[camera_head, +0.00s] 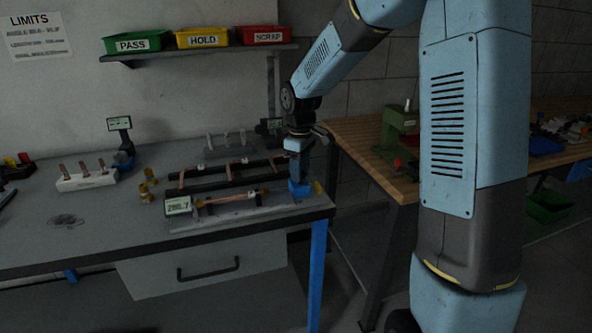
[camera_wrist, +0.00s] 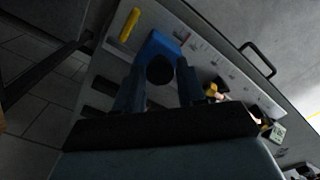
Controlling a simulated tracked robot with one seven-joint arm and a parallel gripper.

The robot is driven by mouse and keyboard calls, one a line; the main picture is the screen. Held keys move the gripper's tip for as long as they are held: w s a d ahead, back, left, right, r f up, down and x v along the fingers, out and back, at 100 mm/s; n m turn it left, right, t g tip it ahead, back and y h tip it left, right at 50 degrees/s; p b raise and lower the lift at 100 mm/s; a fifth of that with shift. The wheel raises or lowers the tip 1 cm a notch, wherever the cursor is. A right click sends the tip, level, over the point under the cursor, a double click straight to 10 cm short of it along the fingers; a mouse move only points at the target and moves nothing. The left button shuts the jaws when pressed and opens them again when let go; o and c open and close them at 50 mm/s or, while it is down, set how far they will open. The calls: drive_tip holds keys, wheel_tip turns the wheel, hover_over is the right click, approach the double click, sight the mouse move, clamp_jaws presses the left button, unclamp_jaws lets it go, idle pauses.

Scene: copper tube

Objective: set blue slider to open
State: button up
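The blue slider (camera_head: 300,188) sits at the right end of the fixture near the bench's front right corner. In the wrist view, its blue block (camera_wrist: 162,45) lies just beyond the fingertips. A round dark knob shows between the two fingers. My gripper (camera_head: 299,172) points down over the slider, and its fingers (camera_wrist: 159,75) stand apart on either side of the knob. The knob fills most of the gap; I cannot tell whether the fingers press on it. The copper tube (camera_head: 230,196) lies along the fixture, left of the slider.
A small display (camera_head: 178,205) stands at the fixture's left end. A yellow piece (camera_wrist: 129,25) is beside the slider. A dark rack with copper tubes (camera_head: 205,178) is behind the fixture. A white block with pegs (camera_head: 87,180) is at left. The bench's front left is mostly clear.

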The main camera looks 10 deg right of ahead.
drive_tip(key=o, duration=0.3)
wheel_tip(320, 180, up, 14)
drive_tip(key=shift+f, duration=0.15)
idle(0.5)
drive_tip(key=shift+s, duration=0.1)
drive_tip(key=s+d+r+m+t, duration=0.1)
drive_tip(key=s+d+m+t, duration=0.1)
drive_tip(key=s, duration=0.7)
drive_tip(key=s+d+r+m+t, duration=0.1)
drive_tip(key=s+d+m, duration=0.4)
drive_tip(key=s, duration=0.4)
drive_tip(key=s+d+r+m+t, duration=0.1)
drive_tip(key=s+d+m+t, duration=0.1)
drive_tip(key=s, duration=0.8)
drive_tip(key=shift+s+d+r+m+t, duration=0.15)
drive_tip(key=shift+d+m+t, duration=0.15)
drive_tip(key=shift+d+m, duration=0.85)
